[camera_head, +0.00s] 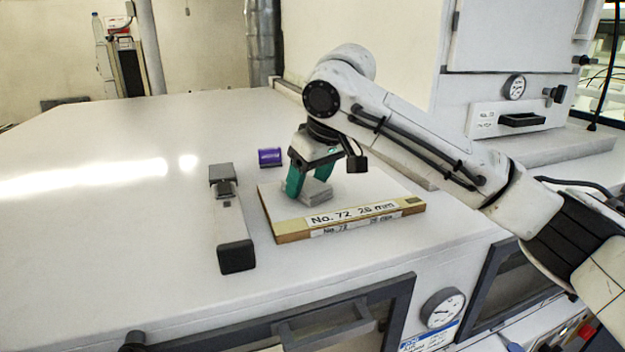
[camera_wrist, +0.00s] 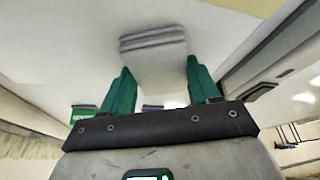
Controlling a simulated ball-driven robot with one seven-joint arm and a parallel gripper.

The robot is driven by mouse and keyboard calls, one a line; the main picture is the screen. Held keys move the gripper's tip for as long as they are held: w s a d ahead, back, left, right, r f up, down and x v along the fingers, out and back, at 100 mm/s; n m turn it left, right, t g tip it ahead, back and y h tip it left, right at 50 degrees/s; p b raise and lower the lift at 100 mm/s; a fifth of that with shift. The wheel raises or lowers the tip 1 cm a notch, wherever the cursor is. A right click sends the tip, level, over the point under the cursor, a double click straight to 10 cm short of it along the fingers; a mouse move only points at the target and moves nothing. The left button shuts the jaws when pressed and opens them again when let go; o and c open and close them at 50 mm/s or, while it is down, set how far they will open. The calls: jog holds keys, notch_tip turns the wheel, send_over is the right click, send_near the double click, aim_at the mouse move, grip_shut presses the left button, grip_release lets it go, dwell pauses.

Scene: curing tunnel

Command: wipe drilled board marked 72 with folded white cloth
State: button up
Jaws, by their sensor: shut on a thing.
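The drilled board marked "No. 72 26 mm" (camera_head: 290,228) lies flat on the white top, its label strip toward the front edge. The folded white cloth (camera_head: 318,194) looks grey here and is on or just over the board's upper face; I cannot tell if it touches. My gripper (camera_head: 308,186), with green fingers, points down over the board and is shut on the cloth. In the wrist view the layered cloth (camera_wrist: 153,42) sits between the fingertips of my gripper (camera_wrist: 157,66). No drilled holes can be made out.
A grey and white clamp-like tool (camera_head: 229,222) lies close left of the board. A purple block (camera_head: 269,157) stands behind it. A tall white housing with a gauge (camera_head: 514,87) rises at right. The white top (camera_head: 110,230) is clear at left.

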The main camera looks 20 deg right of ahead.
notch_tip(320, 180, up, 3)
jog(key=shift+a+r, duration=0.15)
jog(key=shift+r, duration=2.4)
